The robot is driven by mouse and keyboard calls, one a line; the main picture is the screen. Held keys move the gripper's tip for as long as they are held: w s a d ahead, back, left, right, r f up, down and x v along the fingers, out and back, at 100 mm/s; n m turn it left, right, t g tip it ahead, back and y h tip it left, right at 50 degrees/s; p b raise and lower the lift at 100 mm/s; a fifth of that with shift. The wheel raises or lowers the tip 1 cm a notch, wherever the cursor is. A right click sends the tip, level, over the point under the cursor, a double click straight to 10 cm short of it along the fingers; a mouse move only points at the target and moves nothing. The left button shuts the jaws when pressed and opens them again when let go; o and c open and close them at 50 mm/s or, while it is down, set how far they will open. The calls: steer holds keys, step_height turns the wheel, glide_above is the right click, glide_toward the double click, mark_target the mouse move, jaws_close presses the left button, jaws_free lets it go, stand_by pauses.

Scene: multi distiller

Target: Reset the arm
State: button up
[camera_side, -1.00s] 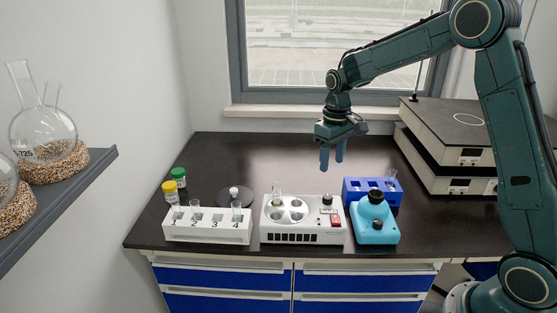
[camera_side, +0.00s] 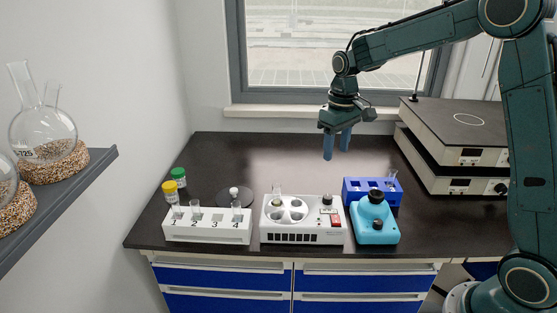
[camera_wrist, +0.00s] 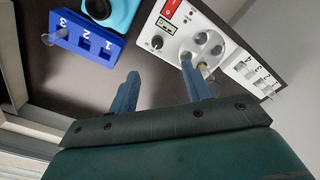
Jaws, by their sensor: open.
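My gripper (camera_side: 337,146) hangs above the back of the black bench in the side view, with its fingers pointing down. Its two blue fingers are apart with nothing between them. In the wrist view my gripper (camera_wrist: 160,88) also shows open and empty, with dark bench top visible between the fingers. It is clear of every object, behind and above the white heater unit (camera_side: 303,237) and the blue rack (camera_side: 355,184).
A white numbered rack (camera_side: 207,236) with several tubes stands at the left, near yellow-capped (camera_side: 171,191) and green-capped (camera_side: 179,178) bottles. A cyan device (camera_side: 375,235) sits front right. Stacked grey boxes (camera_side: 450,155) stand back right. The bench's back middle is clear.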

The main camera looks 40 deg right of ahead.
steer(key=s+a+r+t, duration=0.3)
steer(key=s+a+r, duration=0.2)
steer(key=s+r, duration=0.6)
steer(key=s+a+f+t, duration=0.1)
steer(key=s, duration=0.6)
steer(key=s+a+f+t, duration=0.1)
steer(key=s+a+f, duration=0.1)
steer(key=s, duration=0.6)
steer(key=shift+s, duration=0.2)
